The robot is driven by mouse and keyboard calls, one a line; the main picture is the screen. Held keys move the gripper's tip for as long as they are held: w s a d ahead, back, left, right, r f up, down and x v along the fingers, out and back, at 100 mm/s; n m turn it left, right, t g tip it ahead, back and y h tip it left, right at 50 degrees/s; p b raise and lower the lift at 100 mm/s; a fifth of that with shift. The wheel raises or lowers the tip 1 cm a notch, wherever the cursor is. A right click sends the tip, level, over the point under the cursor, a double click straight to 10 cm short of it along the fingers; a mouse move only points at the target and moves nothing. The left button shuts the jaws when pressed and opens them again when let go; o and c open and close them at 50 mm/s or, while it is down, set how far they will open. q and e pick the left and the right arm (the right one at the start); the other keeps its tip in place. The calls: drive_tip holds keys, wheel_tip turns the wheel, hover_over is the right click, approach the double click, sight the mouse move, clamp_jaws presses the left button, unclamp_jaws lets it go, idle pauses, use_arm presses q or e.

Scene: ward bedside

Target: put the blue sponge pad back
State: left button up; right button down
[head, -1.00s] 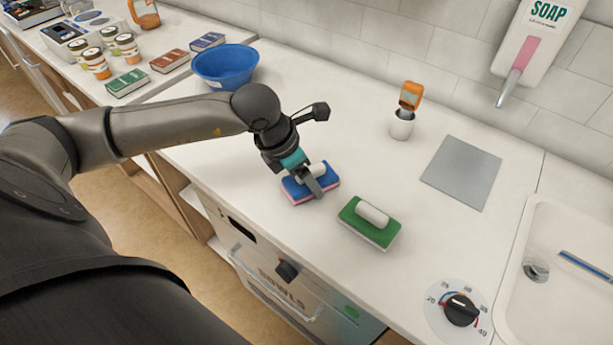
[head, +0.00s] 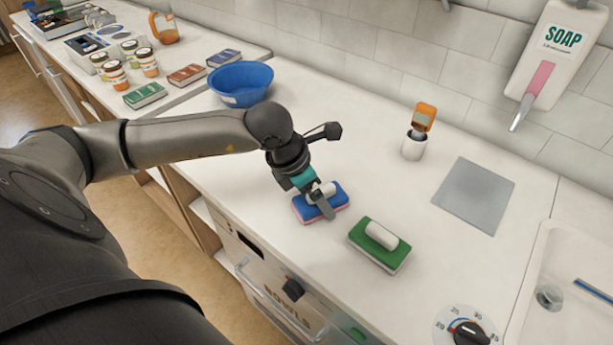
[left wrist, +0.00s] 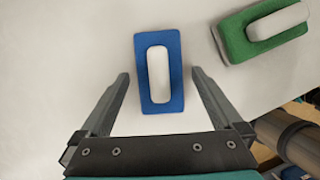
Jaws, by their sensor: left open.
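The blue sponge pad (head: 338,200), with a pink underside and a white handle, lies on the white counter. It also shows in the left wrist view (left wrist: 176,99), upright between and a little ahead of the fingertips. My left gripper (head: 322,203) is open and hangs over the pad, partly hiding it in the head view. In the left wrist view its two fingers (left wrist: 160,74) stand on either side of the pad with a gap on each side. My right gripper is not in view.
A green pad with a white handle (head: 366,250) lies just right of the blue one. A grey mat (head: 473,196), a white cup (head: 413,148) with an orange device, and a blue bowl (head: 240,84) stand on the counter. The sink (head: 570,270) is at the right.

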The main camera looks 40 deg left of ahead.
use_arm(q)
drive_tip(key=v, duration=1.1)
drive_tip(key=shift+r+p, duration=0.2)
drive_tip(key=shift+p, duration=0.1)
drive_tip(key=shift+s, duration=0.1)
